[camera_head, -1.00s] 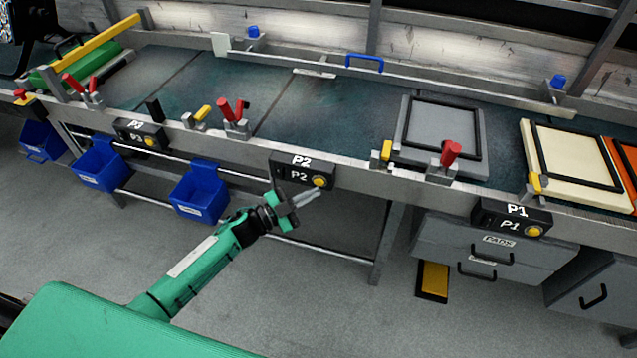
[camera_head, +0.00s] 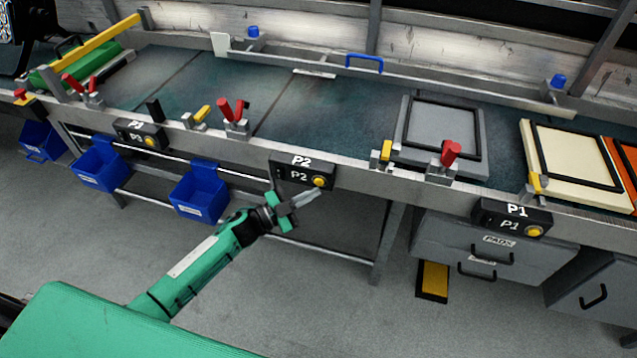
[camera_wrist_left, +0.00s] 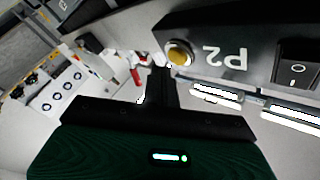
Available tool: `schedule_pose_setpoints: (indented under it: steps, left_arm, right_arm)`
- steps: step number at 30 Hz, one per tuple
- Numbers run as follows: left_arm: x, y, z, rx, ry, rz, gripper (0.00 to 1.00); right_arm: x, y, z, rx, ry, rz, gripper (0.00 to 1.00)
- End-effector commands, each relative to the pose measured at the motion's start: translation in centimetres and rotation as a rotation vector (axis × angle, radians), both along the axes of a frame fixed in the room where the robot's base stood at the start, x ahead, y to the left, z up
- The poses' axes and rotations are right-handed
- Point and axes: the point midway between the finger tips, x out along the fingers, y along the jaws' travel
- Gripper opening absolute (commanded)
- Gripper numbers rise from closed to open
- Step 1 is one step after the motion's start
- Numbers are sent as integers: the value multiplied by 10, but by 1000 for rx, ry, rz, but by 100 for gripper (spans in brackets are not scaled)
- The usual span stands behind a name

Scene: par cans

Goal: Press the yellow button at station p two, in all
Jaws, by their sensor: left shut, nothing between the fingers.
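The P2 station box (camera_head: 302,173) is black with white lettering and sits on the front rail of the bench. Its round yellow button (camera_head: 319,181) is at the box's right end. My left gripper (camera_head: 312,196) is shut and empty, its tips just below the button in the head view. In the left wrist view the box (camera_wrist_left: 240,45) appears upside down, with the yellow button (camera_wrist_left: 179,54) close beside the dark fingers (camera_wrist_left: 163,72). I cannot tell whether the tips touch the button. My right gripper is not in view.
The P1 box (camera_head: 512,217) is to the right and another labelled box (camera_head: 141,133) to the left, each with a yellow button. Red clamps (camera_head: 451,153) and a grey panel (camera_head: 440,133) are on the bench. Blue bins (camera_head: 199,193) hang below.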

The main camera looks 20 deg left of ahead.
Motion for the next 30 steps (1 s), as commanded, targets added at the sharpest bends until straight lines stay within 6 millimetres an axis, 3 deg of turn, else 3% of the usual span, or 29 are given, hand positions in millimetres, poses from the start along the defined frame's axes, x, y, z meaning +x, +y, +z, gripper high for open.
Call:
schedule_pose_setpoints:
  steps: [30]
  left_arm:
    - [13,0,0,0,0,0,0]
  right_arm:
    - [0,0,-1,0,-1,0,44]
